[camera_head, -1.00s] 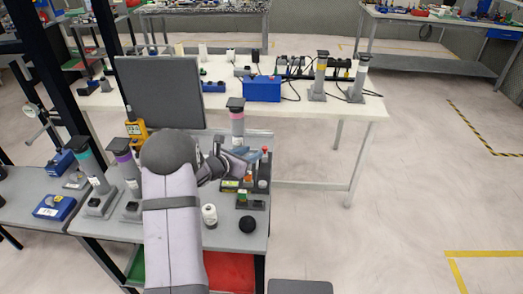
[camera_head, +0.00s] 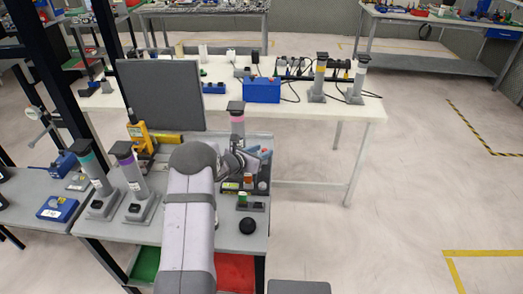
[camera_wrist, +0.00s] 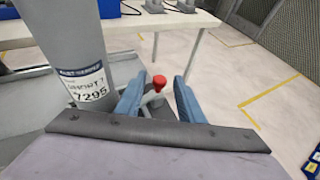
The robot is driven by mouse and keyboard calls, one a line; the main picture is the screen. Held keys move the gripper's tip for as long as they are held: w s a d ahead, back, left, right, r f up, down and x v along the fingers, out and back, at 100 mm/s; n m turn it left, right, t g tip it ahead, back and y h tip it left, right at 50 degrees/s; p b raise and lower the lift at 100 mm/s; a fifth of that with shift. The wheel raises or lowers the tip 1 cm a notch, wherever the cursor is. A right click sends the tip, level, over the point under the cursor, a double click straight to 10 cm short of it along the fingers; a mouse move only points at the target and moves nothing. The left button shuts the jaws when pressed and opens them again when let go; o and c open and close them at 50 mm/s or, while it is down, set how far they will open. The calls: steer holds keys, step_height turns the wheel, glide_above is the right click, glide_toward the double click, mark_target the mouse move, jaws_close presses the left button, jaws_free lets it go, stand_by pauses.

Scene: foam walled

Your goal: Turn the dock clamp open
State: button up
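The dock clamp shows as a small lever with a red knob (camera_wrist: 159,82) on a pale stem in the wrist view. It stands beside a large grey cylinder with a label (camera_wrist: 82,70). My gripper (camera_wrist: 158,100) is open, with one blue finger on each side of the lever. A gap shows between each finger and the knob; whether either touches the stem lower down I cannot tell. In the head view my gripper (camera_head: 254,155) is at the dock, right of the pink-banded cylinder (camera_head: 237,123), and partly hides the lever. The clamp's base is hidden.
A grey panel (camera_head: 160,95) stands upright on the bench left of the dock. Purple-banded (camera_head: 126,165) and teal-banded (camera_head: 90,165) cylinders stand further left. A black ball (camera_head: 248,225) lies near the bench's front edge. Open floor is to the right.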

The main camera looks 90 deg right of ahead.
steer(key=shift+d, duration=0.15)
jaws_close()
